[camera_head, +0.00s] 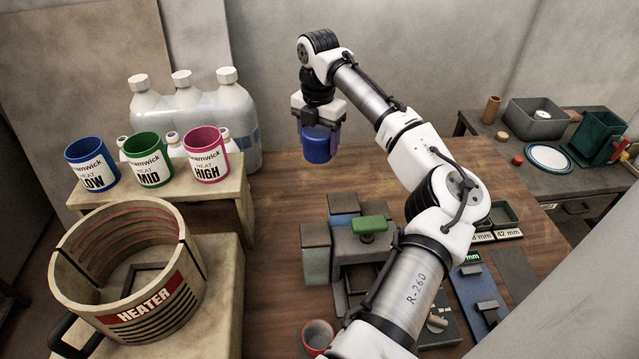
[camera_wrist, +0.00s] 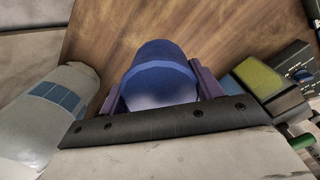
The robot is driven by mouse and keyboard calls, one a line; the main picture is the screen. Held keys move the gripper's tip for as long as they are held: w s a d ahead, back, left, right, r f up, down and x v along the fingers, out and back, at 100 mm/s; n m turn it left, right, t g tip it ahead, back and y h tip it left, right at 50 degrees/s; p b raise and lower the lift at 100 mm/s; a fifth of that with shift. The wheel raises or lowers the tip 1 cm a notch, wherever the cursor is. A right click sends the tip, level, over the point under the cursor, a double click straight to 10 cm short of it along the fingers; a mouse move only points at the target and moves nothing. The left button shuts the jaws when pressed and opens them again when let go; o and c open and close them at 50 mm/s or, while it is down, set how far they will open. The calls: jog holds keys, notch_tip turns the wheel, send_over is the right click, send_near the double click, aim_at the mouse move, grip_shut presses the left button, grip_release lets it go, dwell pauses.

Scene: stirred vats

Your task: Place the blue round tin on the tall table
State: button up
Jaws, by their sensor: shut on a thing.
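The blue round tin (camera_head: 317,148) hangs below my gripper (camera_head: 320,132), above the brown wooden tabletop (camera_head: 285,215). My gripper is shut on the tin, with one purple finger on each side of it. In the wrist view the tin (camera_wrist: 158,72) sits between the two fingers, with wood behind it. I cannot tell for certain which surface is the tall table. A raised stand (camera_head: 225,195) at left carries blue, green and pink cups. A dark grey table (camera_head: 585,185) stands at the far right.
Large white-capped bottles (camera_head: 235,115) stand left of the tin. A heater ring (camera_head: 130,265) is at front left. Grey blocks and a green-topped fixture (camera_head: 370,225) stand on the wood below my arm. The right table holds a grey bin (camera_head: 535,122), a plate (camera_head: 548,157) and a green box (camera_head: 597,140).

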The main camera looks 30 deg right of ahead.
notch_tip(320, 180, down, 10)
jog(key=b, duration=0.8)
jog(key=shift+f+b, duration=0.15)
jog(key=shift+b, duration=0.2)
jog(key=o, duration=1.1)
jog(key=shift+f, duration=0.1)
notch_tip(320, 180, up, 12)
jog(key=p, duration=1.1)
jog(key=shift+r, duration=0.2)
